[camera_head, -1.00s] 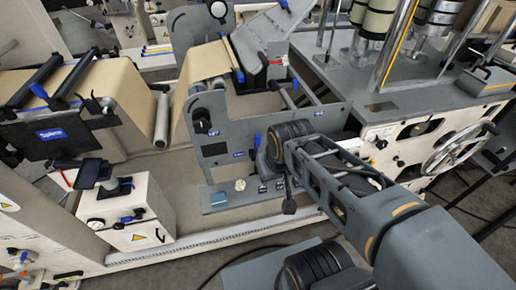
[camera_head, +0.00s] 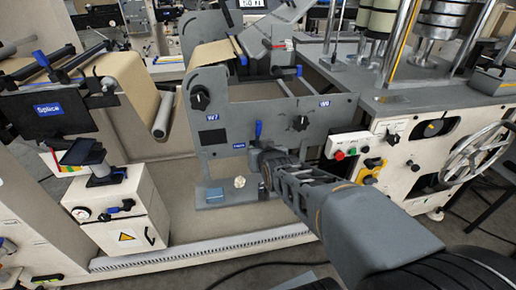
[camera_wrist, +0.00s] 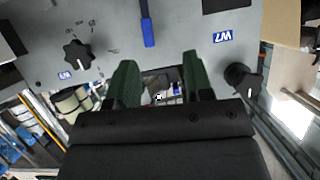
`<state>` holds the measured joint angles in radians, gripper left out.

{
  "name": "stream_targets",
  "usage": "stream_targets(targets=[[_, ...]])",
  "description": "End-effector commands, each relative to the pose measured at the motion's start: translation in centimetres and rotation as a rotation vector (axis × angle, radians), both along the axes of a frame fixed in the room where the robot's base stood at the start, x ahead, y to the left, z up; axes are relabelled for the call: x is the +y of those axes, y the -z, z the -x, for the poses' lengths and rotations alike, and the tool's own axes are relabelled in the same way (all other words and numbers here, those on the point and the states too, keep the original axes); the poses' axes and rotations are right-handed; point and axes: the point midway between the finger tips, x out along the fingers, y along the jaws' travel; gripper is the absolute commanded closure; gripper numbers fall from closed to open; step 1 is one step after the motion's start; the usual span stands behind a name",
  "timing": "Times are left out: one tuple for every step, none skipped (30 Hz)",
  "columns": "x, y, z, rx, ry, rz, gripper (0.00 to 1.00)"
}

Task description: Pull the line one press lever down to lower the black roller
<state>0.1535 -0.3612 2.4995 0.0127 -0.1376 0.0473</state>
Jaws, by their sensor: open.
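A blue-handled lever (camera_head: 258,130) stands upright on the front of the grey side plate (camera_head: 228,137) in the head view, just beyond my wrist. The blue handle also shows in the wrist view (camera_wrist: 149,30), where the picture is turned over and the handle hangs down from the top. My gripper (camera_wrist: 159,64) is open, with its two dark green fingers apart and empty. The handle's tip lies between the fingertips in the picture, a little beyond them, with no contact visible. In the head view my wrist hides the fingers. I cannot tell which roller is the black one.
Black knobs (camera_head: 200,97) (camera_head: 300,122) sit on the plate to either side of the lever. A low grey ledge (camera_head: 214,196) juts out below. A white control box (camera_head: 348,144) with a red button and a handwheel (camera_head: 477,153) stand at the right.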

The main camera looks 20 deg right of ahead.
Motion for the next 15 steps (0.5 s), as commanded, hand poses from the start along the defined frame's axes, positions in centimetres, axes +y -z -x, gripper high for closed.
stream_targets(targets=[[-0.8,2.6,-0.8,-0.072,0.016,0.002,0.53],[-1.1,2.8,-1.1,-0.116,0.022,0.006,0.53],[-1.5,3.1,-1.5,-0.170,0.029,0.010,0.53],[-1.8,3.2,-1.8,-0.207,0.034,0.012,0.53],[-2.1,3.3,-2.0,-0.242,0.038,0.016,0.53],[-2.3,3.5,-2.2,-0.284,0.042,0.017,0.53],[-2.5,3.5,-2.3,-0.310,0.045,0.021,0.53],[-2.7,3.6,-2.4,-0.335,0.047,0.023,0.53],[-2.9,3.6,-2.5,-0.362,0.049,0.026,0.53],[-3.0,3.5,-2.6,-0.380,0.050,0.027,0.53],[-3.1,3.5,-2.7,-0.393,0.051,0.029,0.53],[-3.3,3.5,-2.9,-0.408,0.052,0.030,0.53],[-3.3,3.5,-3.1,-0.417,0.053,0.031,0.53],[-3.4,3.4,-3.3,-0.424,0.053,0.031,0.53],[-3.5,3.4,-3.8,-0.428,0.054,0.032,0.53]])
